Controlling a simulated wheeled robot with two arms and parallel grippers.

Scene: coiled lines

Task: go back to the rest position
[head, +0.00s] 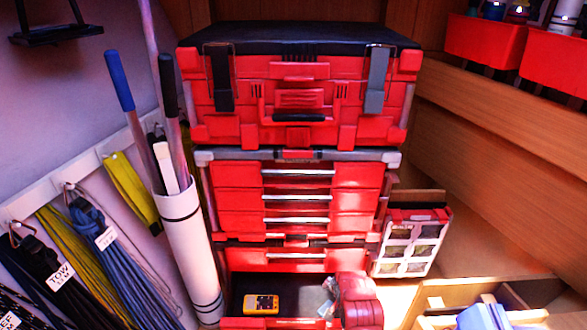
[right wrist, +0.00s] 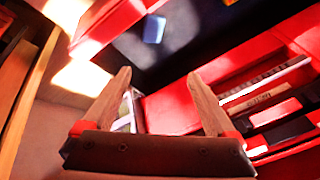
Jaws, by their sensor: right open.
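My right gripper (right wrist: 159,80) shows in the right wrist view with its two tan fingers spread apart and nothing between them. Beyond the fingers are red tool-chest surfaces and a dark area with a small blue object (right wrist: 153,29). The gripper's contact with any of these cannot be told. In the head view neither gripper can be made out. The red tool chest (head: 298,185) stands in the middle, and its lowest drawer is open with a yellow device (head: 261,303) inside. A red lumpy object (head: 358,300) is at that drawer's right end.
Coiled lines (head: 95,245) hang from a rail on the left wall beside a white tube (head: 190,245) holding poles. A clear-windowed red organizer (head: 410,243) stands right of the chest. A wooden box (head: 433,302) is at lower right. Red bins (head: 484,43) sit on the upper right ledge.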

